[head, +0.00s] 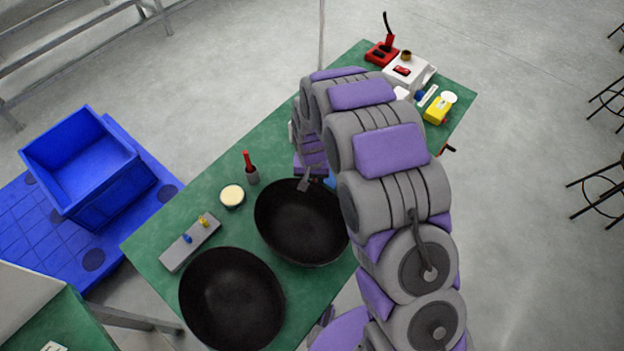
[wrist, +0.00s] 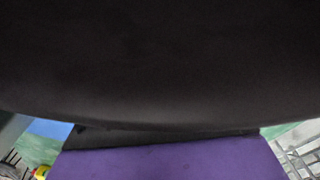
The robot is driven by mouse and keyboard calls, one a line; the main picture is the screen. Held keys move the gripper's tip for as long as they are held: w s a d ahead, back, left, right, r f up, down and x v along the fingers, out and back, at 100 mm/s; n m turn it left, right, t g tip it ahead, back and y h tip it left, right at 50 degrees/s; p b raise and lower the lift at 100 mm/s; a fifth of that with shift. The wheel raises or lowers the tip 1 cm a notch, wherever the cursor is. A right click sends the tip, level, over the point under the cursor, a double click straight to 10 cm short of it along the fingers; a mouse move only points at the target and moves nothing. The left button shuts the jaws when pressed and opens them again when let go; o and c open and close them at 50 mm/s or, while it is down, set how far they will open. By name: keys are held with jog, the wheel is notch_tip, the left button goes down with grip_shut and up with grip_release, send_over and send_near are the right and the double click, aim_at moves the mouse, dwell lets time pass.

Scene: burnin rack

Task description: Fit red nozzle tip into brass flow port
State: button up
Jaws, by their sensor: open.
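A red-tipped piece (head: 247,160) stands upright in a dark grey holder (head: 252,176) on the green table; it may be the nozzle tip, but it is too small to be sure. A small brass-coloured round fitting (head: 406,55) sits on a white box (head: 410,70) at the table's far end and looks like the flow port. A small red piece (head: 401,71) lies on the same box. My gripper (head: 305,181) is open, at the far rim of a black pan (head: 295,225). The arm partly hides it. In the wrist view a dark surface (wrist: 160,60) fills most of the picture.
A second black pan (head: 232,300), a grey block with blue and yellow pegs (head: 190,243) and a cream-topped round jar (head: 232,195) stand on the table. A red base with a black stem (head: 380,53) and a yellow item (head: 438,109) are at the far end. A blue bin (head: 85,165) stands left.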

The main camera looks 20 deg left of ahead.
jog(key=shift+r, duration=0.1)
jog(key=shift+o, duration=0.5)
notch_tip(320, 180, up, 12)
jog(key=p, duration=0.3)
notch_tip(320, 180, up, 4)
jog(key=n+p, duration=0.4)
jog(key=n, duration=1.1)
send_over(313, 180)
jog(key=r+n+p, duration=0.2)
jog(key=n, duration=1.2)
jog(key=f, duration=0.8)
jog(key=f+b, duration=0.1)
jog(key=f, duration=0.3)
jog(key=shift+w+a, duration=0.1)
jog(key=shift+w, duration=0.15)
jog(key=f+b, duration=0.1)
jog(key=f, duration=0.4)
jog(key=shift+d, duration=0.2)
grip_shut()
